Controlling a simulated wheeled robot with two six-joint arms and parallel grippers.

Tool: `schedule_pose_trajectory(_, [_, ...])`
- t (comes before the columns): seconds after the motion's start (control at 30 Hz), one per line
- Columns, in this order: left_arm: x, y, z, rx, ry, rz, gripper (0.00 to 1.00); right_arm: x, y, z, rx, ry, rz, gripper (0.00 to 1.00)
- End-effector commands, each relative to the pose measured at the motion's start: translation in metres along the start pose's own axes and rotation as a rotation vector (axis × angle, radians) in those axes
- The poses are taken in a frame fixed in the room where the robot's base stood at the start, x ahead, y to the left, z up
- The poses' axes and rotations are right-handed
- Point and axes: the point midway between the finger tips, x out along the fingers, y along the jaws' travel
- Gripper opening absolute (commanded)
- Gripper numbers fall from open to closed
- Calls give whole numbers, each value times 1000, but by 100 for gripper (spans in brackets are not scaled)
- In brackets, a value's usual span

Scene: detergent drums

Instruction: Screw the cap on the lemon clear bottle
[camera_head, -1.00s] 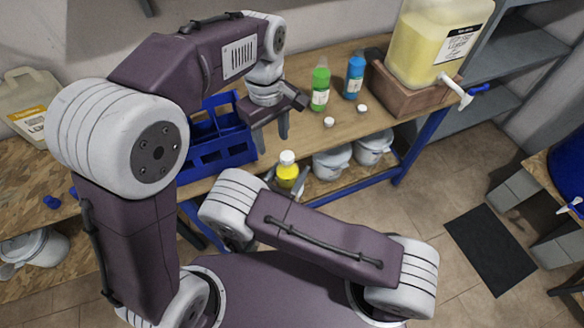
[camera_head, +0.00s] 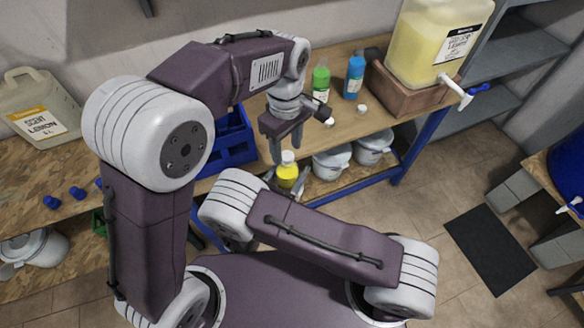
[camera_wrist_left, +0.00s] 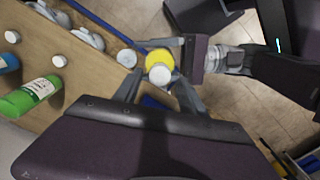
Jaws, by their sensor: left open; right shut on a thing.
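The yellow lemon bottle (camera_head: 287,174) stands upright in my right gripper (camera_head: 284,184), in front of the bench edge. A white cap (camera_head: 288,157) sits on its top; how tightly I cannot tell. The left wrist view also shows the yellow bottle (camera_wrist_left: 158,57) and its white cap (camera_wrist_left: 160,74). My left gripper (camera_head: 287,152) points down just above and around the cap, its fingers apart. In the left wrist view, the left fingers (camera_wrist_left: 160,92) lie on either side below the cap, and I see no clear contact. The right fingers are partly hidden by the bottle and arm.
A green bottle (camera_head: 320,82) and a blue bottle (camera_head: 354,76) stand on the bench, with white caps (camera_head: 361,109) near them. A blue crate (camera_head: 232,142) is behind my left arm. A large yellow jug (camera_head: 432,45) sits in a wooden box (camera_head: 405,100).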

Motion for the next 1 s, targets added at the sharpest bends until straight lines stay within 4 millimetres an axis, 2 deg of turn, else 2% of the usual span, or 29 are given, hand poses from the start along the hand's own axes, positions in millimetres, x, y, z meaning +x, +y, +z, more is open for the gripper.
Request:
schedule_pose_trajectory(0.2, [19, 0, 0, 0, 0, 1, 49, 0, 0, 1, 1, -2, 0, 0])
schedule_pose_trajectory(0.5, [21, 0, 0, 0, 0, 1, 49, 0, 0, 1, 1, -2, 0, 0])
schedule_pose_trajectory(0.67, [20, 0, 0, 0, 0, 1, 4, 0, 0, 1, 1, -2, 0, 0])
schedule_pose_trajectory(0.7, [20, 0, 0, 0, 0, 1, 0, 0, 0, 1, 1, -2, 0, 0])
schedule_pose_trajectory(0.87, [20, 0, 0, 16, 0, 1, 0, 0, 0, 1, 1, -2, 0, 0])
schedule_pose_trajectory(0.97, [20, 0, 0, 151, 0, 1, 0, 0, 0, 1, 1, -2, 0, 0])
schedule_pose_trajectory(1.0, [21, 0, 0, 251, 0, 0, 0, 0, 0, 1, 1, -2, 0, 0])
